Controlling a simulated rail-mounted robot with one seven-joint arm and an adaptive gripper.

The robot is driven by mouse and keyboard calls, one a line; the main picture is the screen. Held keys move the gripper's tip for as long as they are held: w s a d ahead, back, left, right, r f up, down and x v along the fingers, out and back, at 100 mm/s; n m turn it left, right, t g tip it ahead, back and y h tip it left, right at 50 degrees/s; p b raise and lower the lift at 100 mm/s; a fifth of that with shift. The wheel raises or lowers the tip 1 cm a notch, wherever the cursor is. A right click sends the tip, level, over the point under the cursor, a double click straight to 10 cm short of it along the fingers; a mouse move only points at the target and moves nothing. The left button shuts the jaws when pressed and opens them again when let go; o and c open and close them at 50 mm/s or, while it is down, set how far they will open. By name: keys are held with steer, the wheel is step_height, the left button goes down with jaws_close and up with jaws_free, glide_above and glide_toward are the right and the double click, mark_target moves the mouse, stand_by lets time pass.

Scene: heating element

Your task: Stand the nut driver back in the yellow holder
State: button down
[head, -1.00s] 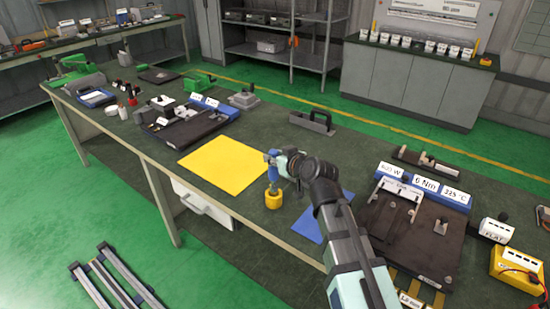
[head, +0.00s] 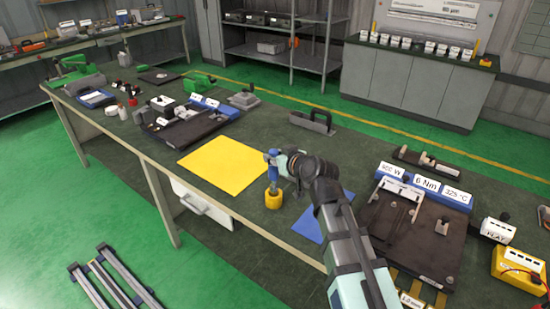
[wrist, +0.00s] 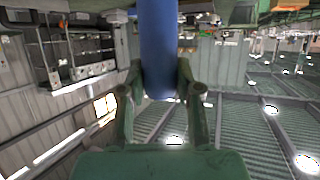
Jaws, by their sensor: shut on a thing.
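The yellow holder (head: 273,200) stands on the dark bench near its front edge, just right of the yellow mat. The nut driver, with a blue handle (head: 273,173), is upright over the holder, and its lower end meets the holder's top. How deep it sits inside cannot be seen. My gripper (head: 271,158) is shut on the upper part of the blue handle. In the wrist view the blue handle (wrist: 158,50) runs between the two fingers of my gripper (wrist: 160,85).
The yellow mat (head: 224,164) lies left of the holder and a blue mat (head: 313,228) lies to the right, partly behind my arm. A dark fixture with labelled blue blocks (head: 428,184) stands further right. A grey handled block (head: 312,122) stands behind.

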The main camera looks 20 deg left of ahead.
mark_target(276, 173)
steer(key=shift+f+b, duration=2.9)
steer(key=shift+f, duration=0.1)
steer(key=c, duration=0.7)
jaws_free()
steer(key=v, duration=1.2)
